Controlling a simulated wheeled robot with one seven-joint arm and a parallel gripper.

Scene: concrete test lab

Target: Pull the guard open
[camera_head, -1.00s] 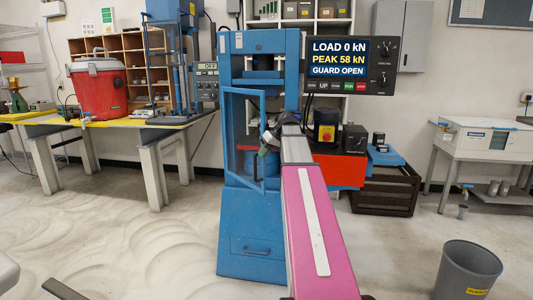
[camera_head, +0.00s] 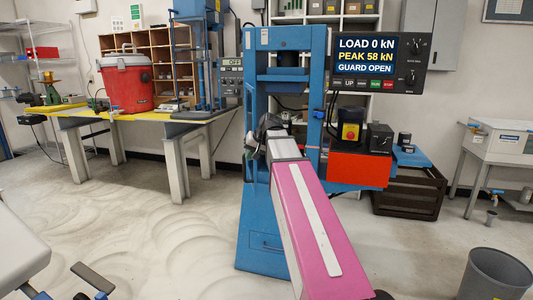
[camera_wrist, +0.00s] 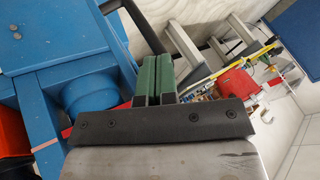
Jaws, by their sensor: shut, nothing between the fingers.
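The blue test press (camera_head: 258,230) stands upright ahead of me, and its screen (camera_head: 365,57) reads "GUARD OPEN". Its guard is a blue framed door on the left side; now it shows only as a narrow blue strip (camera_head: 249,170), largely hidden by my arm. My gripper (camera_head: 268,124) is in front of the press's left side, partly hidden by my wrist. In the wrist view the green fingers (camera_wrist: 152,78) are together and empty. The press (camera_wrist: 45,65) fills the left there, beside the fingers. A dark bar (camera_wrist: 133,32) passes behind them; I cannot tell whether it belongs to the guard.
A yellow-topped table (camera_head: 130,116) with a red cooler (camera_head: 126,84) stands left. A red ledge (camera_head: 358,170) with a control box and a dark crate (camera_head: 410,190) are right of the press. A grey bin (camera_head: 495,275) stands front right. Floor at left is open.

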